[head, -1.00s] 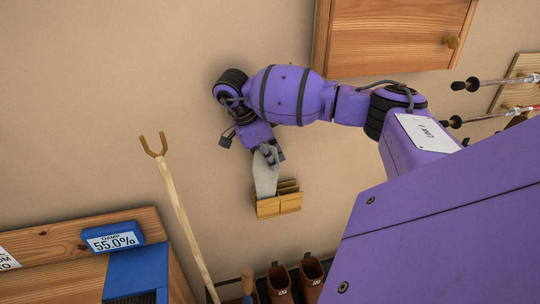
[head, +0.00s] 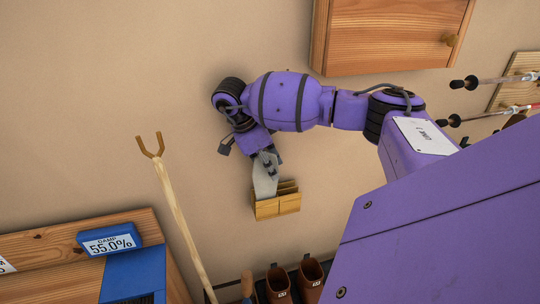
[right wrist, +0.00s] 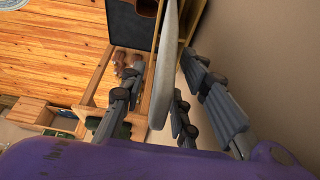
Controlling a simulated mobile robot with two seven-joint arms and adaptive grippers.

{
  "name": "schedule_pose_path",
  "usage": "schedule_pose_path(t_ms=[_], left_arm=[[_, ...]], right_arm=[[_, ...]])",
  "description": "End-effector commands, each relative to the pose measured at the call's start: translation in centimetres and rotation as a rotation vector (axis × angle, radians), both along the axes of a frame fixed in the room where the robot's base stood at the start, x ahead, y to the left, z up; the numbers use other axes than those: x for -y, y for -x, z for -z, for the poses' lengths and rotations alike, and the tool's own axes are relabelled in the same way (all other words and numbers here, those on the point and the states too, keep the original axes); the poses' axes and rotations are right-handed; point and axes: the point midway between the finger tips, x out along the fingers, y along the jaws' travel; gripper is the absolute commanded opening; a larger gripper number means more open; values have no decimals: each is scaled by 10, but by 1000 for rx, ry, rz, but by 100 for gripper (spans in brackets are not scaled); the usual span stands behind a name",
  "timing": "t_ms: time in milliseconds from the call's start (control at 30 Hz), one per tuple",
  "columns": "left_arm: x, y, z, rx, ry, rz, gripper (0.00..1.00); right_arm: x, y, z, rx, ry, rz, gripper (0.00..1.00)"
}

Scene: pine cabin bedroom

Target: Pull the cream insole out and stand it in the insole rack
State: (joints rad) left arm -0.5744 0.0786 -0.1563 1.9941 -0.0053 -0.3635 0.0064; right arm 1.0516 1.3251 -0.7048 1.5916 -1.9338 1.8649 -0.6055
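The pale cream-grey insole (head: 265,178) stands upright with its lower end in the small wooden insole rack (head: 278,208) on the wall. It also shows in the right wrist view (right wrist: 166,70), edge-on, reaching down between my fingers. My right gripper (head: 267,160) is at the insole's upper end. In the right wrist view my right gripper (right wrist: 155,112) has its fingers spread to either side of the insole, with a clear gap on the left side, so it looks open. The insole's bottom edge is hidden by the rack. My left gripper is not in view.
Brown boots (head: 310,280) stand below the rack on a dark tray. A forked wooden stick (head: 178,210) leans left of the rack. A blue damp meter (head: 110,240) sits at lower left. A wooden cabinet (head: 392,35) hangs above my right arm, with poles at right.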

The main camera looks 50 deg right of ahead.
Motion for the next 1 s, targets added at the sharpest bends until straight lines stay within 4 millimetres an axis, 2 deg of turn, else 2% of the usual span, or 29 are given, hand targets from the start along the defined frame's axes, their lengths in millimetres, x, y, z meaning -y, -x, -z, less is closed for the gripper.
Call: schedule_pose_path(t_ms=[233,367,800,1000], left_arm=[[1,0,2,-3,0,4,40],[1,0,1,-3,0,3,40],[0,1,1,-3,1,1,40],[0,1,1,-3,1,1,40]], right_arm=[[0,0,-1,0,0,0,30],[-3,-3,-10,3,0,-1,30],[-32,-20,-92,4,0,-2,30],[-38,-23,-107,2,1,0,30]])
